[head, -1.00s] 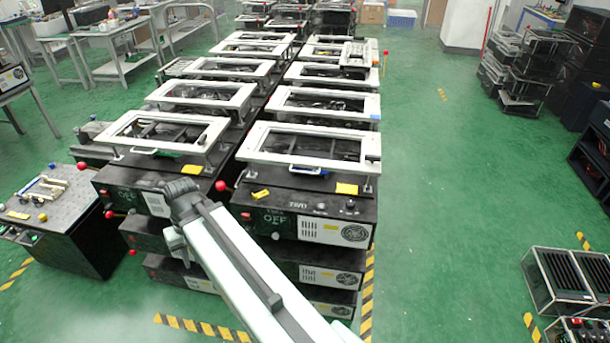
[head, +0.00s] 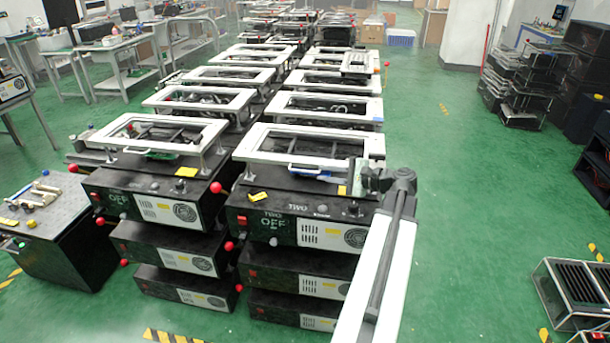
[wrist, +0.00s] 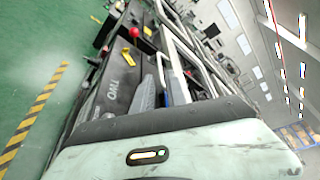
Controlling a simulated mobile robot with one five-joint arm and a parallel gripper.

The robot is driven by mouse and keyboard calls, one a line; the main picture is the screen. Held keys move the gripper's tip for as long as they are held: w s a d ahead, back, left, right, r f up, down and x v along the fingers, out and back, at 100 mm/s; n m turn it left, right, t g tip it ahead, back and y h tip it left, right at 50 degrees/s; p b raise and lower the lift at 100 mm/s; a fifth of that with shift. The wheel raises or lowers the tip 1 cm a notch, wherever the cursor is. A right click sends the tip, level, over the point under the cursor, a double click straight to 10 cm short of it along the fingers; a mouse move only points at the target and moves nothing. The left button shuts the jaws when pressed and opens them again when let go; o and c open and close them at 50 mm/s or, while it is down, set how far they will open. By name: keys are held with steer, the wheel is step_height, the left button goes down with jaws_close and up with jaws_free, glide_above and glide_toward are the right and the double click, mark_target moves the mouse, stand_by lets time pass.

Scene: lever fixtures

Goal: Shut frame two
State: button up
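Frame two is the white rectangular frame (head: 268,145) on the black box marked TWO (head: 285,212), at front centre in the head view. My gripper (head: 365,180) is at the right front corner of this frame, and hides part of that corner and the box top. I cannot tell whether it touches. In the wrist view the TWO box (wrist: 118,82) shows sideways, with a pale frame bar (wrist: 178,72) beyond a grey finger (wrist: 146,95). The jaw opening is not clear.
A similar box with a white frame (head: 135,123) stands close on the left, and more rows stand behind. Red ball knobs (head: 216,187) stick out between the boxes. A dark side table (head: 45,205) is at the left.

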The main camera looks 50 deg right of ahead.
mark_target(305, 171)
steer(key=b+x, duration=0.1)
steer(key=x, duration=0.6)
steer(key=shift+w+a+f, duration=0.1)
steer(key=shift+w+f, duration=0.05)
steer(key=shift+w, duration=0.15)
jaws_close()
steer(key=shift+f, duration=0.1)
stand_by(0.9)
